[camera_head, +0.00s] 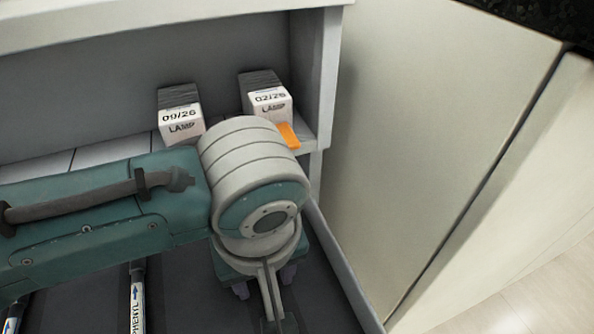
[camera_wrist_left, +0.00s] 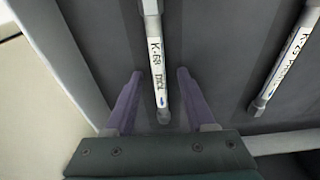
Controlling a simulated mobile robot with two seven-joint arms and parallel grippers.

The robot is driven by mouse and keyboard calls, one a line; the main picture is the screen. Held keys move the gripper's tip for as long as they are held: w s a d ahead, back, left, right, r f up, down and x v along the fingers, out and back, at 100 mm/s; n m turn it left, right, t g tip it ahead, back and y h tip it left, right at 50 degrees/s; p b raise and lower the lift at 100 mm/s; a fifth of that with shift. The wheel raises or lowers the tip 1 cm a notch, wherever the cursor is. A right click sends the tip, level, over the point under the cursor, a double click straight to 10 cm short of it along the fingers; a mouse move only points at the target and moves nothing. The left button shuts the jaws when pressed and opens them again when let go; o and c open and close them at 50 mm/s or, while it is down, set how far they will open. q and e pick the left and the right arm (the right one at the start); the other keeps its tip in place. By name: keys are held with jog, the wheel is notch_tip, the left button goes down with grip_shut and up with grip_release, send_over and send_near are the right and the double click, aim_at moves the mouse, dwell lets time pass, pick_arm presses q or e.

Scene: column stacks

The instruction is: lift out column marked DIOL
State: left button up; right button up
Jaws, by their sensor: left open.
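The column marked DIOL (camera_wrist_left: 155,62) is a slim white tube with a "K-69 DIOL" label, lying on a dark grey surface in the left wrist view. My left gripper (camera_wrist_left: 158,72) is open, with one purple finger on each side of the column's lower part and a visible gap to each. In the head view my left gripper (camera_head: 264,284) is low in the middle, its arm coming in from the left. I cannot make out the DIOL label there. My right gripper is not in view.
Another labelled column (camera_wrist_left: 284,62) lies to the right in the left wrist view. A column marked PHENYL (camera_head: 138,305) shows below my arm in the head view. Two white boxes, marked 09/26 (camera_head: 180,125) and 02/26 (camera_head: 268,103), stand on the shelf behind, with an orange piece (camera_head: 289,135) near the right one.

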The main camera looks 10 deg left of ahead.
pick_arm(q)
grip_shut()
dwell(0.4)
jog(key=shift+w, duration=0.1)
dwell(0.9)
